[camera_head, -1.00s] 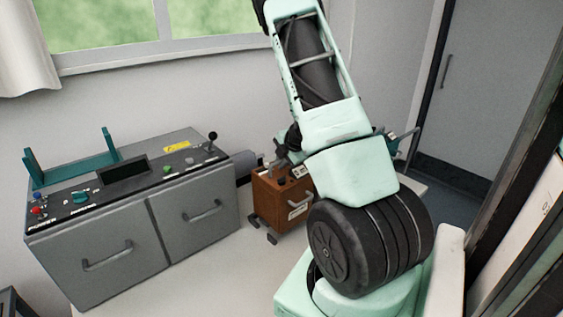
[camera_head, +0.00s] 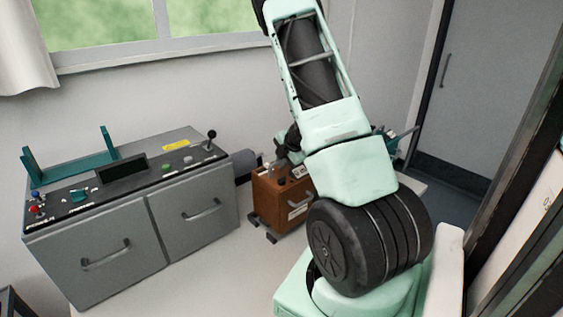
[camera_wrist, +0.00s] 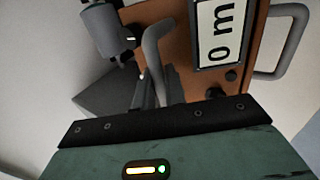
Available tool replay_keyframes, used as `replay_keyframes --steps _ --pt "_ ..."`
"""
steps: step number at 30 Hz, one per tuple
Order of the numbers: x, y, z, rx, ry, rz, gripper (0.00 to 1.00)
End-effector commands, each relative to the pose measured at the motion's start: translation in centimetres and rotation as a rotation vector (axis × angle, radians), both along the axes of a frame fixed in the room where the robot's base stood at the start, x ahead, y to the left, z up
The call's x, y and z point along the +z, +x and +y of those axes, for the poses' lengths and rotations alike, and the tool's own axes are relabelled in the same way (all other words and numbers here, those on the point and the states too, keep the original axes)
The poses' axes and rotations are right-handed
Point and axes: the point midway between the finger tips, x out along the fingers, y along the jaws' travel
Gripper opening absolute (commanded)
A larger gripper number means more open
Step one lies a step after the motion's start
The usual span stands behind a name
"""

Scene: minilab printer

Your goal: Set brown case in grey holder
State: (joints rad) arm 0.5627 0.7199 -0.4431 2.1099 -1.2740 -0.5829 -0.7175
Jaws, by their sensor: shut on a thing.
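The brown case (camera_head: 272,203) stands upright beside the grey cabinet in the head view, with a white label and dark knobs. Dark grey feet-like parts of the grey holder (camera_head: 262,237) show at its lower front corner; the rest of the holder is hidden. The case's base appears at or very near these parts; I cannot tell if it is fully seated. In the wrist view, the case (camera_wrist: 178,20) fills the top middle. My gripper (camera_wrist: 152,88) is shut on its grey curved handle. In the head view my arm mostly hides the gripper.
A grey cabinet (camera_head: 195,209) with drawers, switches and a lever (camera_head: 211,139) stands left of the case. A teal bracket (camera_head: 75,160) sits on it. A dark cylinder (camera_head: 244,163) lies between cabinet and case. White table surface is clear in front.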

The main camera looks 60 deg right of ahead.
Motion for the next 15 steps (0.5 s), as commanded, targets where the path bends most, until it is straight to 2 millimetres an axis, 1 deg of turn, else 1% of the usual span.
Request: replay_keyframes --steps 15 --pt "-1.3 0.1 -0.1 0.001 -0.001 -0.003 0.00"
